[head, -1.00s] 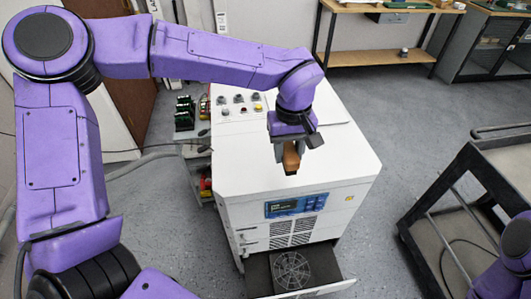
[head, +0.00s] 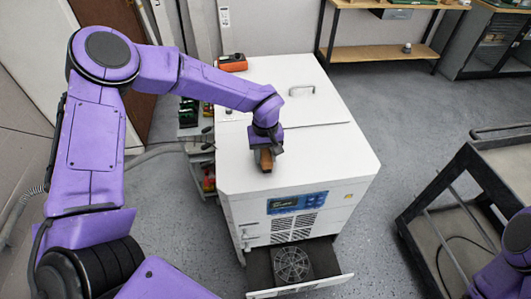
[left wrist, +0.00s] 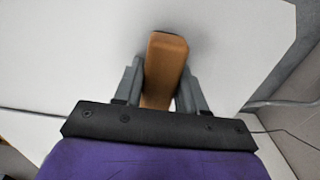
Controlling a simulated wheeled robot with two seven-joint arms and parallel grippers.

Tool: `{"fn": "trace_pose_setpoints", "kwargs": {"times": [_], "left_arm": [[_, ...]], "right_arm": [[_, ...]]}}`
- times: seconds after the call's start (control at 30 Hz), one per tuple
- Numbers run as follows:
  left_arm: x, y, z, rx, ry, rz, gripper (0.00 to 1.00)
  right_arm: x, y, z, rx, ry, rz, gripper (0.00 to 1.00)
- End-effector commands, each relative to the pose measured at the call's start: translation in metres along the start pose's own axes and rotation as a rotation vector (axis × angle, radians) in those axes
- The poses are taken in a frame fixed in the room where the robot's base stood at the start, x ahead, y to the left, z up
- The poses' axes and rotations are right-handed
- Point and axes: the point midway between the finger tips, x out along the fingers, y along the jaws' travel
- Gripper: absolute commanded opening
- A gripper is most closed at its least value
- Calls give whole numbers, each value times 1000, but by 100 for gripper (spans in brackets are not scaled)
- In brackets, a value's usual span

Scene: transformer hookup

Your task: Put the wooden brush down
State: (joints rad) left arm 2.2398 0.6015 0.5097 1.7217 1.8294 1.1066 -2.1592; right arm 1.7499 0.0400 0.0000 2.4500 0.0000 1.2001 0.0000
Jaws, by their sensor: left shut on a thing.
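The wooden brush (head: 266,161) is a brown block with a dark end. My left gripper (head: 266,154) is shut on it, over the front part of the white cabinet's top (head: 325,160). In the left wrist view the brush (left wrist: 163,68) sits between the two grey fingers of the gripper (left wrist: 163,88), with the white top behind it. I cannot tell whether the brush touches the top. The right gripper is out of view.
The cabinet top is clear to the right of the brush. A lid with a handle (head: 301,90) and an orange and black device (head: 232,63) are farther back. An open drawer with a fan grille (head: 292,264) juts out below. A dark cart (head: 480,190) stands at right.

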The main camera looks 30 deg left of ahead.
Motion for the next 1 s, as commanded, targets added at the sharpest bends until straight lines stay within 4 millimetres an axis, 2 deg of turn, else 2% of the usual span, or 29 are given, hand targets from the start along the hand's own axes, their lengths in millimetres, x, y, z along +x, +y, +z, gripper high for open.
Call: {"fn": "trace_pose_setpoints", "kwargs": {"times": [0.27, 0.3, 0.37, 0.63, 0.73, 0.87, 1.0], "left_arm": [[3, 0, 0, 0, -1, 0, 16], [3, 0, 0, 0, 0, 0, 50], [2, 0, 0, 0, 0, 0, 66], [2, 0, 0, 0, 0, 0, 66], [-6, 1, 0, -1, 1, 2, 66], [-34, 1, -1, -1, 4, 6, 66], [-72, 1, -1, -1, 3, 5, 66]], "right_arm": [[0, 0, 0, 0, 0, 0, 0], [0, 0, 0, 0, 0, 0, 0], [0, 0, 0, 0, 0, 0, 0], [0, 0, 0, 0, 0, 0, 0], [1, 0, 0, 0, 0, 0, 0], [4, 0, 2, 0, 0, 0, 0], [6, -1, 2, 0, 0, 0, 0]]}}
